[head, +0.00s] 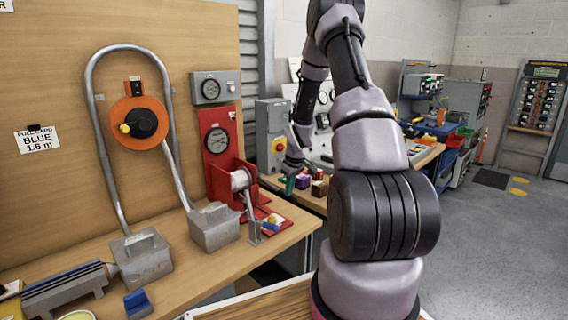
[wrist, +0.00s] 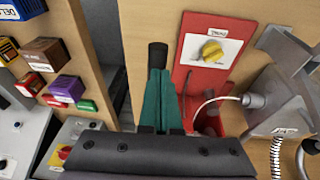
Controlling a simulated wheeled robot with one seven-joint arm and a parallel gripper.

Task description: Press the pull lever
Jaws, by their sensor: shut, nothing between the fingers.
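The red winch stand (head: 218,180) is on the wooden bench in the head view, with a white drum and a thin grey upright arm (head: 250,214) at its front. Its red base plate (wrist: 197,82), with a yellow knob (wrist: 213,52), shows in the wrist view. A black cylindrical grip (wrist: 157,56), which looks like the pull lever's handle, lies just past my fingertips; I cannot tell whether they touch. My gripper (wrist: 160,78) has teal fingers shut together with nothing between them. In the head view my gripper (head: 289,185) is just right of the red stand, small and partly hidden.
Colored blocks (wrist: 67,88) sit on the neighboring bench, left in the wrist view. A grey bracketed box (wrist: 293,86) and a white cable are to the right. A gap separates the two benches. In the head view, the floor (head: 500,220) at right is clear.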

